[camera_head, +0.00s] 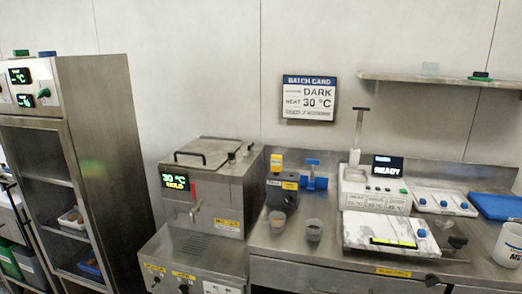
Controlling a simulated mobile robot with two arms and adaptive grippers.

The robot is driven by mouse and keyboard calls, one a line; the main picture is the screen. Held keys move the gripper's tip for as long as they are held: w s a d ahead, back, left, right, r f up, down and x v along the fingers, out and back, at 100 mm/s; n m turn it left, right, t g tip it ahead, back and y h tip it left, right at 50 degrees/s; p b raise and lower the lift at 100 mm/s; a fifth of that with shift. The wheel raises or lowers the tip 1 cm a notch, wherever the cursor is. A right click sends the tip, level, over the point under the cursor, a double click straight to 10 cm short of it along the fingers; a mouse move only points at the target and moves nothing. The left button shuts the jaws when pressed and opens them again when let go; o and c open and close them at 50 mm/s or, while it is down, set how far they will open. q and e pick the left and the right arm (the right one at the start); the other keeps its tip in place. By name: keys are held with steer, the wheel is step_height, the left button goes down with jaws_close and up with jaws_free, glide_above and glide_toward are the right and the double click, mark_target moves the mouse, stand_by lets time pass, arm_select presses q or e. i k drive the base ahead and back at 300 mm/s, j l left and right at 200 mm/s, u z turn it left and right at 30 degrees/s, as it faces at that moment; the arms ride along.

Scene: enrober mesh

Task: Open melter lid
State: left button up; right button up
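The melter (208,208) is a steel box standing in the middle of the head view, with a yellow label on its front. The melter's lid (212,147) lies flat on top and looks closed. A black bar handle (190,156) is on the lid's left part. A tap with a lever (195,211) is on the front. Neither of my grippers can be made out in this view.
A tall steel cabinet (105,130) stands at the left. The melter is on a lower steel unit (205,262). A shelf (430,80) is above.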

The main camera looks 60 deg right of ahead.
mark_target(208, 154)
steer(key=z, duration=1.4)
